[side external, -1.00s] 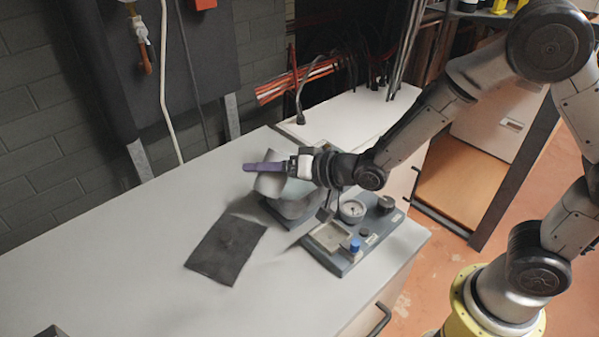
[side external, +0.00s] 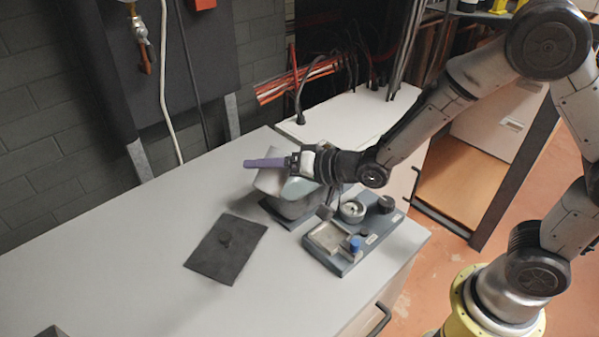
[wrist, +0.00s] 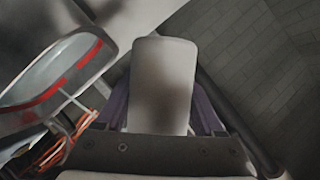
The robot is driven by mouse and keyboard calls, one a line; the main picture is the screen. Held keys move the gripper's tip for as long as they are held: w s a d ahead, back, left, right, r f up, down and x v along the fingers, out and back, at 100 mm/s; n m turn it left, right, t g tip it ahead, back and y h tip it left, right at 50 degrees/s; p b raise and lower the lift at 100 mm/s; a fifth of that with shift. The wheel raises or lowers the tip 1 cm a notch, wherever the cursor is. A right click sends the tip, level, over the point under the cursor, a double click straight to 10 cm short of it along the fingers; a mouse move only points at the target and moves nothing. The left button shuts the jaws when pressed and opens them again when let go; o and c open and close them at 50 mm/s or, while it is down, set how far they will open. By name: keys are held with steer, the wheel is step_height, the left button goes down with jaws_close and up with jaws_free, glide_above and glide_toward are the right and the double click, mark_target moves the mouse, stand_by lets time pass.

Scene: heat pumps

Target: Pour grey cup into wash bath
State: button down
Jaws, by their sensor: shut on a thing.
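The grey cup (side external: 267,182) is held tilted between the purple fingers of my gripper (side external: 266,163), beside and partly above the wash bath (side external: 296,203). The bath is a grey tub with a pale greenish inside, standing on a dark base. In the wrist view the cup (wrist: 163,85) fills the middle between the fingers of my gripper (wrist: 160,108). The wash bath (wrist: 38,82), with red bands, is at the left there. My gripper is shut on the cup. The cup's contents and any stream from it are hidden.
A dark square plate (side external: 213,262) with a small knob lies on the grey bench (side external: 120,270). A dark device (side external: 345,262) with a dial, tray and blue knob stands right of the bath. Cables and a wall panel are behind. The bench's left part is mostly clear.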

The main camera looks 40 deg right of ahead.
steer(key=shift+f+m+y, duration=0.35)
steer(key=shift+m+y, duration=0.05)
steer(key=shift+m, duration=0.2)
stand_by(1.1)
steer(key=shift+r+m+y, duration=0.4)
steer(key=shift+m, duration=0.2)
stand_by(1.3)
steer(key=shift+f, duration=0.1)
stand_by(0.4)
steer(key=shift+a+f+n+h, duration=0.15)
steer(key=shift+n+h, duration=0.25)
steer(key=shift+n, duration=0.4)
steer(key=shift+r+n+h, duration=0.4)
steer(key=shift+n, duration=0.1)
steer(key=shift+f+n, duration=0.3)
steer(key=shift+f, duration=0.1)
steer(key=shift+h, duration=0.3)
